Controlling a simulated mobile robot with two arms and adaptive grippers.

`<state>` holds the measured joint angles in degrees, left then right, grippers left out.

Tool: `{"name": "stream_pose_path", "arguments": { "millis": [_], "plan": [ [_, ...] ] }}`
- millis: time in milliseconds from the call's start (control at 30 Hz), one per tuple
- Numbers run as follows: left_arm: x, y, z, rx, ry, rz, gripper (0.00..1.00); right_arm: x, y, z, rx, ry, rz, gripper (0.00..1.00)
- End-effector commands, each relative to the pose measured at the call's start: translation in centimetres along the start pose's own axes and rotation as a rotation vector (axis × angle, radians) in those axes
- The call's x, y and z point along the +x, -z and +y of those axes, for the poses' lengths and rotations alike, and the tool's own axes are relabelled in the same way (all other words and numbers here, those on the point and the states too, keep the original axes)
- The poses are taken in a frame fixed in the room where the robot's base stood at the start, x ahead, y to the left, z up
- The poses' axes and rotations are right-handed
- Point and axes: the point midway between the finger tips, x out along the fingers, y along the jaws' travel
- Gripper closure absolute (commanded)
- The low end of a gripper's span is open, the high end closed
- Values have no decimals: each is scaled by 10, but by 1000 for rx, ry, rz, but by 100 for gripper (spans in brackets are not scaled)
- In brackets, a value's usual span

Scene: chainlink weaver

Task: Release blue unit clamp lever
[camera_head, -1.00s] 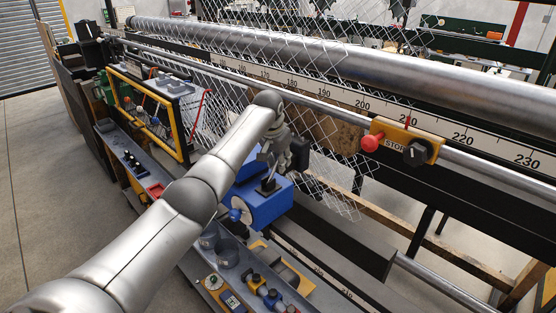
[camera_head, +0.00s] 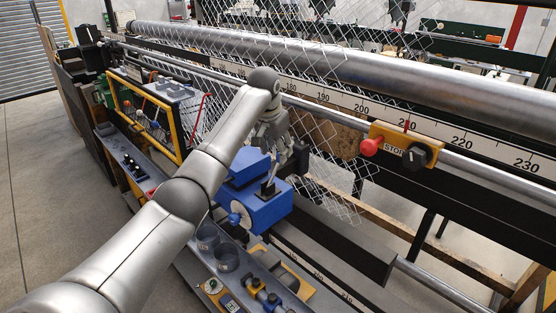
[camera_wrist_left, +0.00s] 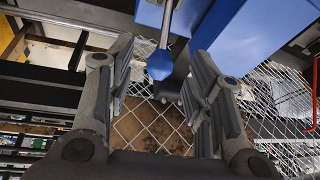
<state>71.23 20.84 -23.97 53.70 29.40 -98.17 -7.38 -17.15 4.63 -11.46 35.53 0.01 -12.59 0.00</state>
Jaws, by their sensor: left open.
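The blue unit (camera_head: 265,208) sits on the machine's front rail, right of my left arm, with a pale round disc and blue knob on its near side. A thin metal lever (camera_head: 271,172) stands up from its top. In the left wrist view the lever (camera_wrist_left: 168,25) ends in a faceted blue knob (camera_wrist_left: 159,66), and blue housing (camera_wrist_left: 243,32) fills the upper right. My left gripper (camera_head: 282,152) is above and beyond the unit. Its fingers are spread, and the knob appears between their tips (camera_wrist_left: 162,82); I cannot tell whether they touch it. My right gripper is not in view.
Chain-link mesh (camera_head: 340,185) hangs behind the gripper. A yellow block with a red stop button (camera_head: 370,147) and black knob is mounted on the rail to the right. A grey tray (camera_head: 190,262) with cups and small parts lies below the unit.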

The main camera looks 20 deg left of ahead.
Motion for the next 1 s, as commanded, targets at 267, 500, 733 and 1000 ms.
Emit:
{"name": "stream_pose_path", "arguments": {
  "millis": [267,500,733,1000],
  "plan": [
    [-37,0,0,-1,0,1,53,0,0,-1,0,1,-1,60],
    [-41,0,0,-1,0,-2,53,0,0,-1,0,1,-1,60],
    [-41,0,0,-1,0,-1,53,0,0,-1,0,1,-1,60],
    [-12,-14,18,26,1,-13,53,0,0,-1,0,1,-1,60]
  ]
}}
